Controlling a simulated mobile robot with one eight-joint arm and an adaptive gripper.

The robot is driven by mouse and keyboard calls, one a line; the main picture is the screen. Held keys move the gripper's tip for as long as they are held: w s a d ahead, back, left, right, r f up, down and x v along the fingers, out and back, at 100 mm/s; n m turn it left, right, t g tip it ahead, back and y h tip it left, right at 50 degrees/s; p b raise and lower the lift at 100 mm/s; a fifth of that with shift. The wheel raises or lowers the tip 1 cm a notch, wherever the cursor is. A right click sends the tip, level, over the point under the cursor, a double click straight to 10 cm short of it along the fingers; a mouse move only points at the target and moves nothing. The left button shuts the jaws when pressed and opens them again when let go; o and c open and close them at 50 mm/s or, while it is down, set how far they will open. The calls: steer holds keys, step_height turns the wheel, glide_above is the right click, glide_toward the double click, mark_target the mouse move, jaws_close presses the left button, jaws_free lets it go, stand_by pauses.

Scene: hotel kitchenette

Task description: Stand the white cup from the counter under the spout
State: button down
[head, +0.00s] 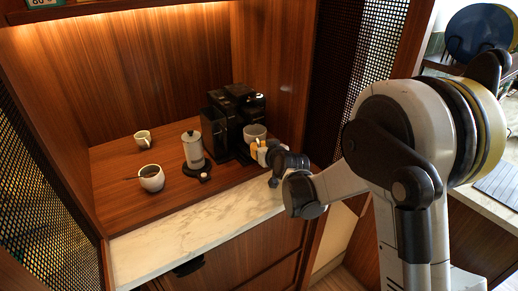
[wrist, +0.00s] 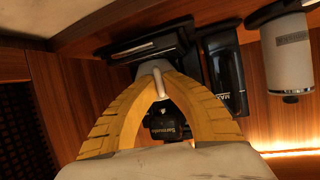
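A white cup (head: 255,131) is at the front right of the black coffee machine (head: 214,132), close below its head. I cannot tell whether it rests on the machine's base. My gripper (head: 257,146) is at the cup's near side, its yellow fingers reaching up to it. In the wrist view, which is upside down, the fingertips (wrist: 158,75) close on a thin white piece that looks like the cup's handle. The cup's body is not clear there. The machine (wrist: 222,70) shows behind the fingers; its spout is hard to make out.
A second small white cup (head: 142,138) stands at the back left. The marble front edge (head: 185,235) is clear. A wooden side panel is close on the right.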

steer(key=c, duration=2)
jaws_free()
steer(key=shift+f, duration=0.1)
steer(key=o, duration=0.4)
steer(key=shift+r, duration=0.2)
steer(key=s+d+r+m+g+h+p, duration=0.1)
steer(key=s+d+r, duration=0.25)
steer(key=s, duration=0.45)
steer(key=s+d+r+g+h+p, duration=0.1)
steer(key=s+d+r, duration=0.2)
steer(key=s+d, duration=0.3)
steer(key=s+d+r+m+g+p, duration=0.1)
steer(key=s+d+r, duration=0.25)
steer(key=s, duration=0.55)
steer(key=s+d+g+h, duration=0.1)
steer(key=s+d, duration=0.1)
steer(key=s, duration=0.3)
steer(key=s+d+f+m+h, duration=0.1)
steer(key=s+d, duration=0.1)
steer(key=s, duration=0.3)
steer(key=s+d+g, duration=0.1)
steer(key=s+d, duration=0.2)
steer(key=s, duration=0.3)
steer(key=shift+d+f+m+g+h, duration=0.1)
steer(key=shift+f+m+g+h, duration=0.05)
steer(key=shift+m+g+h, duration=0.2)
